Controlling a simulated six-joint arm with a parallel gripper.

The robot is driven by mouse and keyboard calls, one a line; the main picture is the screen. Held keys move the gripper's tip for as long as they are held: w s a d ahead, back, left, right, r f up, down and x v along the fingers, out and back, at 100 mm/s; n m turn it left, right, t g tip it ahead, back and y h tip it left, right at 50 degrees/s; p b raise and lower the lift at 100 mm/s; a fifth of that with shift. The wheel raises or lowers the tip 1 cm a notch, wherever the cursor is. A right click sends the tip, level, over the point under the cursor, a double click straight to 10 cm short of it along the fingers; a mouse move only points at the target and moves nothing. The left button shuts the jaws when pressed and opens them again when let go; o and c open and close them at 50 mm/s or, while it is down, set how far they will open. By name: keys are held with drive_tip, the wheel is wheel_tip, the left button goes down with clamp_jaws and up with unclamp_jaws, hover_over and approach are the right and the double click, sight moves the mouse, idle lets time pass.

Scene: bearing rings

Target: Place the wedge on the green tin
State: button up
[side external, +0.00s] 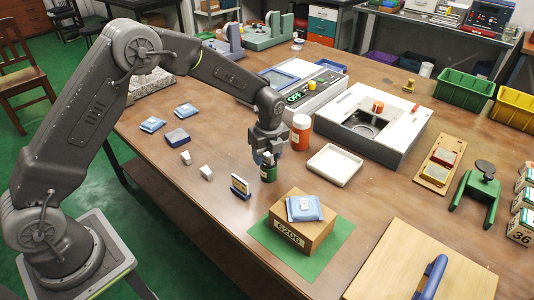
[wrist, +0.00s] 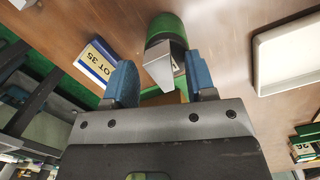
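My gripper (side external: 267,158) hangs over the green tin (side external: 269,172), which stands upright on the wooden table. In the wrist view, my two blue fingers (wrist: 162,82) sit either side of a grey-white wedge (wrist: 160,68). The green tin (wrist: 165,25) shows just beyond the wedge. Whether the wedge touches the tin top is unclear.
Two small white blocks (side external: 206,172) and a blue-and-white card (side external: 240,187) lie left of the tin. A cardboard box (side external: 304,226) with a blue packet is in front.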

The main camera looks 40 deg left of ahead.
sight(270, 157)
wheel_tip(270, 157, up, 12)
drive_tip(key=d, duration=0.1)
drive_tip(key=shift+s+r, duration=0.15)
idle(0.4)
drive_tip(key=s+a+r+n+t, duration=0.2)
drive_tip(key=s+r+n+t, duration=0.1)
drive_tip(key=s+r+n, duration=1.1)
drive_tip(key=s+f+n+t, duration=0.1)
drive_tip(key=s+n, duration=0.3)
drive_tip(key=s, duration=0.4)
drive_tip(key=s+f+n+t+h, duration=0.1)
drive_tip(key=s+f+n, duration=0.1)
drive_tip(key=s, duration=0.5)
drive_tip(key=shift+s+a+f+n, duration=0.25)
drive_tip(key=shift+s+f+n, duration=0.15)
drive_tip(key=shift+n, duration=0.5)
